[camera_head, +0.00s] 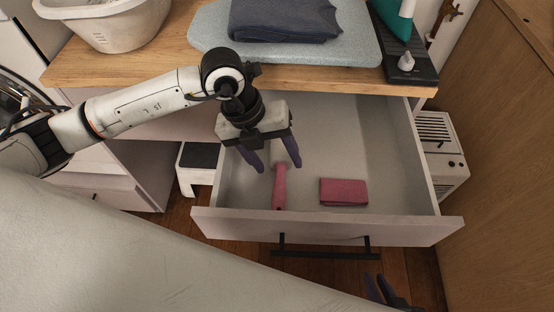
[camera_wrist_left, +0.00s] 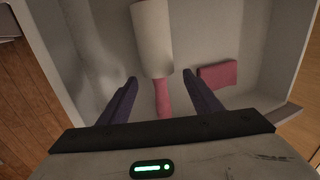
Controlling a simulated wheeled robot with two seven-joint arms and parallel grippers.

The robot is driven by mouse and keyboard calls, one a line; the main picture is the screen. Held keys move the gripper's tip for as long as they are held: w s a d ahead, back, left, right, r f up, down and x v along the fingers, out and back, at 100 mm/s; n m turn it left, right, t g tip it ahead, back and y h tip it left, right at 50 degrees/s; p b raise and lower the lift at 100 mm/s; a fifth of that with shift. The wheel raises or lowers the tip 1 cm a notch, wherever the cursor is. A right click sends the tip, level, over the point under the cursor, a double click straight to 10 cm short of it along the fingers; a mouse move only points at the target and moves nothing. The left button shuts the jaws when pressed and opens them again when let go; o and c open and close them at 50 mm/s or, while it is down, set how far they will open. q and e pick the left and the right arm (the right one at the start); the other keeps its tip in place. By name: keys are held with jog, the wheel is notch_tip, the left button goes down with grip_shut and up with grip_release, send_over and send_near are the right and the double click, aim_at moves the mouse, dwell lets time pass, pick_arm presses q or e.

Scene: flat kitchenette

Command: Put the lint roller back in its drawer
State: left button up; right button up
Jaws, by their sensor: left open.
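The lint roller has a pink handle (camera_head: 279,190) and a white roll (camera_wrist_left: 152,38). It lies inside the open drawer (camera_head: 400,190), on the drawer floor. In the head view my left gripper hides its roll. My left gripper (camera_head: 270,165) is open above the roller, fingers pointing down. In the left wrist view the fingers (camera_wrist_left: 160,85) stand on either side of the roller, apart from it, with nothing between them held. My right gripper (camera_head: 380,288) shows only partly at the bottom right, outside the drawer, and its opening is unclear.
A folded pink cloth or pouch (camera_head: 343,191) lies in the drawer to the right of the roller. The wooden worktop (camera_head: 160,68) above carries a white basket (camera_head: 105,25), an ironing board (camera_head: 210,35) with dark folded fabric, and an iron (camera_head: 398,20).

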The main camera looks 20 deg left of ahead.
pick_arm(q)
jog(key=v, duration=1.1)
